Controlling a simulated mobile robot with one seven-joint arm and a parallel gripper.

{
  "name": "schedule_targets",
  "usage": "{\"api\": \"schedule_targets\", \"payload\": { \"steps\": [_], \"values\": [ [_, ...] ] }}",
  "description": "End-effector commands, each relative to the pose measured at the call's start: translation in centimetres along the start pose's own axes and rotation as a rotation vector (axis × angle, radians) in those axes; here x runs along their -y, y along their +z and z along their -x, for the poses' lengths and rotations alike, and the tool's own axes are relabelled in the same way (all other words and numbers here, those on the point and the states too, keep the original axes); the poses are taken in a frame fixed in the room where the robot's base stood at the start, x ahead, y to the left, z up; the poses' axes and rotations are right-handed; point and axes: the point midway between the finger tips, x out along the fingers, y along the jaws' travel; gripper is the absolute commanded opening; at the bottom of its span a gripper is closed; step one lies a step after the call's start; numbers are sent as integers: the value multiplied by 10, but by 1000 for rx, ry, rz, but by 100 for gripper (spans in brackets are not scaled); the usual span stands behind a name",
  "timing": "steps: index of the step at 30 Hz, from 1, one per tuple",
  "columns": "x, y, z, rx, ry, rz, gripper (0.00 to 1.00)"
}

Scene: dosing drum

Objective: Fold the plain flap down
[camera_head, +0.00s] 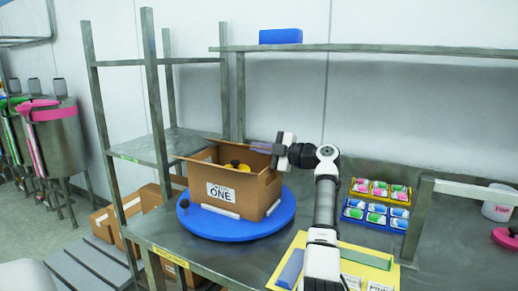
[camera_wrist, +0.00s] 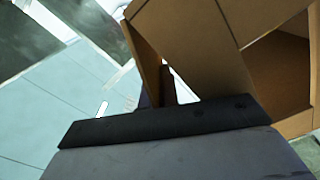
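An open cardboard box (camera_head: 262,190) with a "ONE" label on its front stands on a blue turntable (camera_head: 203,226). A brown flap (camera_head: 195,155) sticks up and outward at its left rim. Another flap edge shows at the back right, close to my gripper (camera_head: 268,148); I cannot tell which flap is the plain one. My gripper is at the box's upper right back corner, pointing left. In the wrist view, brown cardboard panels (camera_wrist: 190,35) fill the top and right, close to my gripper (camera_wrist: 168,90). Its fingers are mostly hidden, and contact with the cardboard is unclear.
A yellow item (camera_head: 236,165) shows inside the box. Shelf posts (camera_head: 153,90) rise at the left. A blue box (camera_head: 281,36) sits on the upper shelf.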

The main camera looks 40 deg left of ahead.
Motion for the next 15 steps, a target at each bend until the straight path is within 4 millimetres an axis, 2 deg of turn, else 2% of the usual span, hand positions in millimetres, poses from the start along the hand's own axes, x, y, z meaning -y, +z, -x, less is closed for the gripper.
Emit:
{"api": "schedule_targets", "payload": {
  "steps": [15],
  "values": [
    [4, 5, 0, 0, 0, 99, 0]
  ]
}}
